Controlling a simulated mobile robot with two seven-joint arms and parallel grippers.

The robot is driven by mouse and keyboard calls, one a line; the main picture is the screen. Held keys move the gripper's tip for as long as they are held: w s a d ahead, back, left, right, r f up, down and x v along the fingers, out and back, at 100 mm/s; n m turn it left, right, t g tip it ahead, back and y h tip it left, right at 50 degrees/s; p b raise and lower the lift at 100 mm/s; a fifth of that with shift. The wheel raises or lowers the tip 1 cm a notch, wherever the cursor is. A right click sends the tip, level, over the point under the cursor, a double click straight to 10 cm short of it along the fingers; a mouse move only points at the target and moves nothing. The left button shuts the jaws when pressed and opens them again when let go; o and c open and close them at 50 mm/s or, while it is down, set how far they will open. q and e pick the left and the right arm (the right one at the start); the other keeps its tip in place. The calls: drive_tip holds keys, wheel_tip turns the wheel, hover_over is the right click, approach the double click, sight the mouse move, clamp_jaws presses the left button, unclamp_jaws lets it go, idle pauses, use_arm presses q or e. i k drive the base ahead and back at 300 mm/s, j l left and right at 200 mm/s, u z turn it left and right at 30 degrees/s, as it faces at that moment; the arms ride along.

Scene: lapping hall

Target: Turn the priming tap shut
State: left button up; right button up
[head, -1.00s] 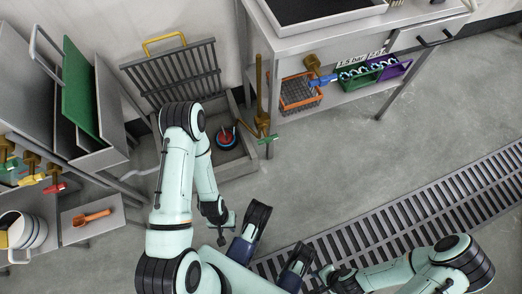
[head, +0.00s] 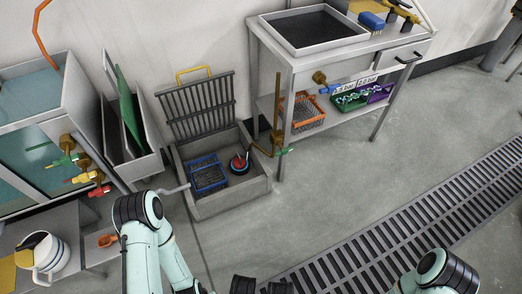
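Several taps are in view, and I cannot tell from the picture which is the priming tap. One tap with a green handle (head: 282,151) is on the brass standpipe beside the sump. Three more, with a green handle (head: 62,160), a yellow handle (head: 81,176) and a red handle (head: 99,191), are on the cabinet at left. Both my arms enter at the bottom edge; neither gripper shows, and neither arm touches a tap.
A steel bench (head: 345,55) stands behind. A floor drain (head: 400,240) crosses the clear floor at right.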

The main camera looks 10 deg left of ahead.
sight(283, 151)
drive_tip(key=u, duration=1.75)
drive_tip(key=l+u, duration=0.65)
drive_tip(key=k+l, duration=0.1)
drive_tip(key=l, duration=0.5)
drive_tip(key=k+l, duration=0.1)
drive_tip(key=l, duration=0.45)
